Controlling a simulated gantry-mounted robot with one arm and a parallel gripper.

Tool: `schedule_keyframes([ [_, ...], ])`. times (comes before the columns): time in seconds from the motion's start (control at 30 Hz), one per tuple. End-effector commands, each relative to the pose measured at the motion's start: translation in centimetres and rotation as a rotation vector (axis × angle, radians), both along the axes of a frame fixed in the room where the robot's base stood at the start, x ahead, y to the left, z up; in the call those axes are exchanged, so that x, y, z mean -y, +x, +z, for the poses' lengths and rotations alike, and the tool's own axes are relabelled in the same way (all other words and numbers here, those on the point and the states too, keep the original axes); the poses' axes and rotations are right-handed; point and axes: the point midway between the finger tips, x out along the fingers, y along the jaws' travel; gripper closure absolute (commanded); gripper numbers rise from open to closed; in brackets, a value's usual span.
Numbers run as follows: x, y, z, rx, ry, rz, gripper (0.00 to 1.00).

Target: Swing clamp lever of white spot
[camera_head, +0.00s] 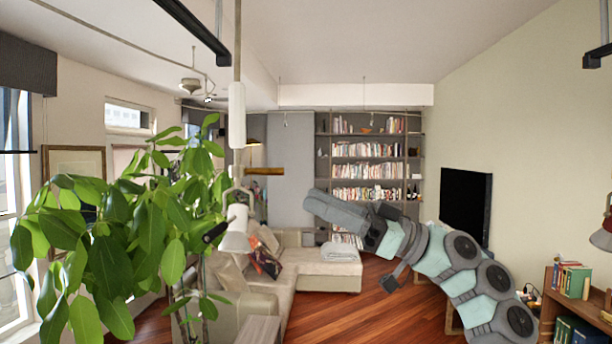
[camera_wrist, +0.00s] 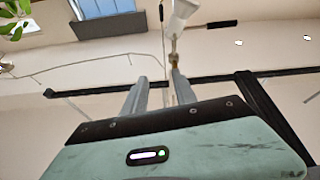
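A white spot lamp (camera_head: 237,232) hangs left of centre in the head view, below a hanging rod. A short black handle (camera_head: 215,232) sticks out on its left. The white spot also shows at the top of the wrist view (camera_wrist: 183,14), with a black-ended handle (camera_wrist: 222,24) to its right and a small brass-coloured part (camera_wrist: 174,60) below it. My gripper (camera_wrist: 159,80) has two grey fingers standing apart with nothing gripped between them. The spot appears beyond the fingertips. In the head view my arm's grey end is right of the lamp; its fingers are not clear there.
A leafy plant (camera_head: 125,225) fills the left of the head view, close beside the lamp. A wooden piece (camera_head: 265,171) juts out above the lamp. A beige sofa (camera_head: 285,268) stands below. Dark ceiling rails (camera_wrist: 110,88) cross the wrist view.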

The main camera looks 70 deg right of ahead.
Motion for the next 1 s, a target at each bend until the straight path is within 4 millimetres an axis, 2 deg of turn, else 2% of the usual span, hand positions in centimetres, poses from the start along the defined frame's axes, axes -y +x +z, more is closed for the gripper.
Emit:
schedule_keyframes([
  [0.03, -1.0, -1.1, 0.8, 0.000, -0.035, 0.013, 0.67],
  [0.1, -2.0, -1.9, 1.4, 0.001, -0.066, 0.029, 0.67],
  [0.2, -2.6, -1.8, 1.9, 0.000, -0.079, 0.035, 0.67],
  [0.37, -3.1, 0.2, 2.9, 0.002, -0.077, 0.034, 0.67],
  [0.7, -4.8, 5.8, 5.2, 0.001, -0.076, 0.035, 0.67],
  [1.0, -5.1, 7.4, 5.6, 0.002, -0.075, 0.032, 0.67],
])
